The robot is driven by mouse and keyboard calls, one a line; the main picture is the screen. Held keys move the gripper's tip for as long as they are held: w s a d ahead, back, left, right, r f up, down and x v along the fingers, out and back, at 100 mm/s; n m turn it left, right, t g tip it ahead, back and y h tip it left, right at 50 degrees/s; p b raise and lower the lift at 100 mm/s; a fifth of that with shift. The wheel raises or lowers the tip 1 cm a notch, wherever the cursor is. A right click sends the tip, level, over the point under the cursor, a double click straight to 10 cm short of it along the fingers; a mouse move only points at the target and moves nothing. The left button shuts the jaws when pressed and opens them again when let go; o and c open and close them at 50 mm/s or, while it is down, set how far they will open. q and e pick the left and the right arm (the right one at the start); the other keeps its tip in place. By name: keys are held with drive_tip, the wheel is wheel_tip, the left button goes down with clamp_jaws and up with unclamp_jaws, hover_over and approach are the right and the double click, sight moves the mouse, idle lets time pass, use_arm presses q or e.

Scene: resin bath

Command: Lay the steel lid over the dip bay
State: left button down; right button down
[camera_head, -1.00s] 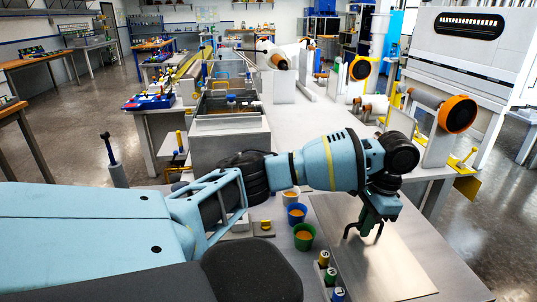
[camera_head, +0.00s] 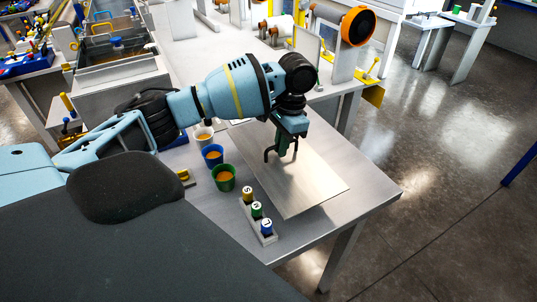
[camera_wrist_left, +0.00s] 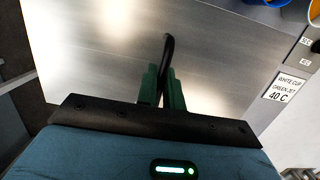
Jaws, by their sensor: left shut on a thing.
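The steel lid (camera_head: 312,187) is a flat bare plate with a dark bar handle, at the bench's front right part in the head view. It also fills much of the left wrist view (camera_wrist_left: 85,50). My left gripper (camera_head: 283,152) points down above the lid, its green fingers shut on the handle (camera_wrist_left: 168,46). I cannot tell whether the plate is touching the bench. My right gripper is not in view.
White, blue and green (camera_head: 224,178) cups stand just left of the lid. An orange-ringed cylinder (camera_head: 357,26) is at the back. The bench (camera_head: 358,200) is bare right of the lid.

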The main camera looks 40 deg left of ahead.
sight(280, 165)
use_arm(q)
drive_tip(key=shift+f+b, duration=0.3)
drive_tip(key=shift+f, duration=3.4)
drive_tip(key=c, duration=1.5)
unclamp_jaws()
drive_tip(key=shift+f, duration=0.1)
drive_tip(key=shift+c, duration=0.2)
drive_tip(key=r, duration=0.4)
drive_tip(key=w+r, duration=0.1)
drive_tip(key=r, duration=0.7)
drive_tip(key=shift+w+d+p, duration=0.3)
drive_tip(key=shift+d+p, duration=0.05)
